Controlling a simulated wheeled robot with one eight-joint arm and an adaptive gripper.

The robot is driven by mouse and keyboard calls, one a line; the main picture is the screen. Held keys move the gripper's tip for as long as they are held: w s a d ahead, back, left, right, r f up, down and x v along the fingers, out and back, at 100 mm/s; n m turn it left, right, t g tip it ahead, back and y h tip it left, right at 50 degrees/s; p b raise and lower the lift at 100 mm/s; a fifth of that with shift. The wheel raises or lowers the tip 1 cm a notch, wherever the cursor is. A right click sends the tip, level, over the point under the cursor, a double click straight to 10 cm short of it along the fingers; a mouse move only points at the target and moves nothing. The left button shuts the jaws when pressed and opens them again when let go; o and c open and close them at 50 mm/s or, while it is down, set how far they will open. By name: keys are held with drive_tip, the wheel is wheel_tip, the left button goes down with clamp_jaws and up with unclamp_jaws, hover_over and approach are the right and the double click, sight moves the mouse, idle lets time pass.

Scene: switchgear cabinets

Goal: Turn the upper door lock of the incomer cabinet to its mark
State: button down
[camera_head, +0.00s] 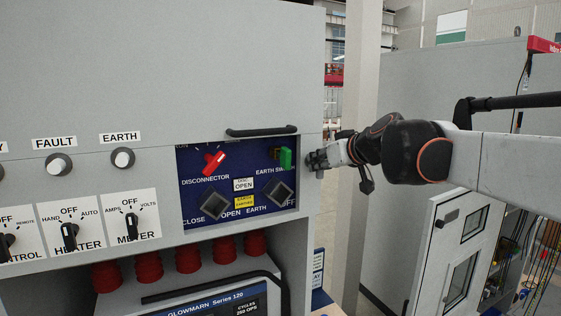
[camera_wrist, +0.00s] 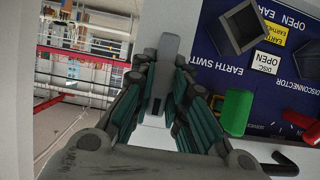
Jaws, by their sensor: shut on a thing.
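The grey cabinet front (camera_head: 240,70) fills the left of the head view. My gripper (camera_head: 316,160) is at its right edge, just right of the blue switch panel (camera_head: 262,222). In the wrist view my gripper (camera_wrist: 160,105) has its fingers closed around a small grey door lock (camera_wrist: 168,50) on the pale cabinet face. I cannot see a mark for the lock in either view.
A green earth switch handle (camera_head: 286,158) sticks out close to my gripper, with a red disconnector handle (camera_head: 213,163) further left. A black bar handle (camera_head: 262,131) runs above the panel. An open cabinet door (camera_head: 455,250) stands at the lower right.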

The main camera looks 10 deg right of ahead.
idle(0.3)
drive_tip(key=m+y, duration=0.1)
drive_tip(key=m+y+b, duration=0.1)
drive_tip(key=m, duration=0.1)
drive_tip(key=shift+d+f+g, duration=0.1)
drive_tip(key=shift+d+g, duration=0.1)
drive_tip(key=shift+g, duration=0.1)
drive_tip(key=m+y+b, duration=0.2)
drive_tip(key=m, duration=0.1)
drive_tip(key=shift+d+f, duration=0.1)
drive_tip(key=shift+f, duration=0.05)
drive_tip(key=m+y+b, duration=0.2)
drive_tip(key=m, duration=0.1)
drive_tip(key=shift+w+d+f+m, duration=0.1)
drive_tip(key=shift+f+m, duration=0.05)
drive_tip(key=shift+m, duration=0.15)
drive_tip(key=m+t+y+b, duration=0.1)
drive_tip(key=m+b, duration=0.1)
drive_tip(key=m, duration=0.1)
drive_tip(key=shift+m, duration=0.3)
drive_tip(key=shift+t, duration=0.3)
drive_tip(key=c, duration=1.6)
unclamp_jaws()
drive_tip(key=shift+y, duration=0.3)
drive_tip(key=shift+o, duration=0.2)
